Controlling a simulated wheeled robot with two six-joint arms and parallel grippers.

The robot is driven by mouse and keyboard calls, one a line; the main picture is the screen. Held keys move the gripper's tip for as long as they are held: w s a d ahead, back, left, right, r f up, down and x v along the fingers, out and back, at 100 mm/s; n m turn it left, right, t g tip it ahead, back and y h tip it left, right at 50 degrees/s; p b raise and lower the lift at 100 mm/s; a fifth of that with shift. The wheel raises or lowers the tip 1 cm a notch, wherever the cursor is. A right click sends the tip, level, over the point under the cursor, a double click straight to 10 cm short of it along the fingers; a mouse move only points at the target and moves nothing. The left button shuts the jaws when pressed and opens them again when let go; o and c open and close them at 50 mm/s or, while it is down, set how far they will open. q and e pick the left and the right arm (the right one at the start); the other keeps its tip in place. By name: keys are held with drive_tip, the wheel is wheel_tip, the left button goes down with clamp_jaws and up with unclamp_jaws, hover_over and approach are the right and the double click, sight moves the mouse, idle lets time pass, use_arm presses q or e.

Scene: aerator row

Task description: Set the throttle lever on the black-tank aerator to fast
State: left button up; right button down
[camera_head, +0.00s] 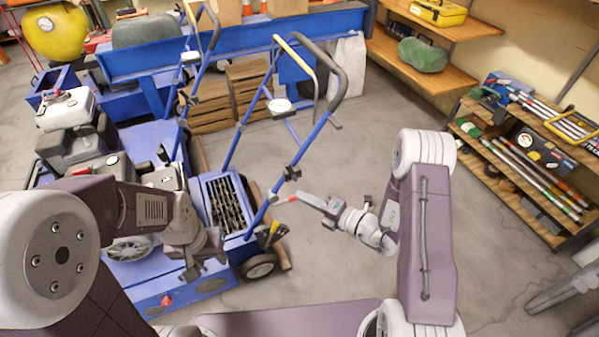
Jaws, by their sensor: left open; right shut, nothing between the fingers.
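Blue walk-behind aerators stand in a row at the left. The nearest aerator (232,205) has a tined deck, a black wheel and a blue handle frame (330,112) rising toward the back. Its engine (165,178) is partly hidden by my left arm. Another engine with a white top and dark body (70,148) stands further left. I cannot tell which tank is the black one. My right gripper (296,199) is shut and empty, just right of the handle frame's lower tube, near a small red tip. No throttle lever is clearly readable. My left gripper (196,266) is open over the nearest aerator's front.
A wooden shelf rack (520,180) with rods stands at the right. The concrete floor between is clear.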

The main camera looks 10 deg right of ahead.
sight(292, 175)
drive_tip(key=b+x, duration=0.2)
drive_tip(key=x, duration=0.8)
drive_tip(key=w+d, duration=0.1)
drive_tip(key=w+d+r, duration=0.1)
drive_tip(key=d, duration=0.1)
drive_tip(key=shift+d+r+b, duration=0.1)
drive_tip(key=shift+b, duration=0.2)
drive_tip(key=shift+w+d+r+m+y, duration=0.1)
drive_tip(key=shift+d+r+m+y, duration=0.05)
drive_tip(key=shift+d+m+y, duration=0.3)
drive_tip(key=d+m+t+y, duration=0.1)
drive_tip(key=m, duration=0.1)
drive_tip(key=w+d+m+t+y+p, duration=0.1)
drive_tip(key=d+m, duration=0.1)
drive_tip(key=m, duration=0.1)
drive_tip(key=shift+r, duration=0.2)
drive_tip(key=shift+d, duration=0.1)
idle(0.3)
drive_tip(key=shift+p, duration=0.3)
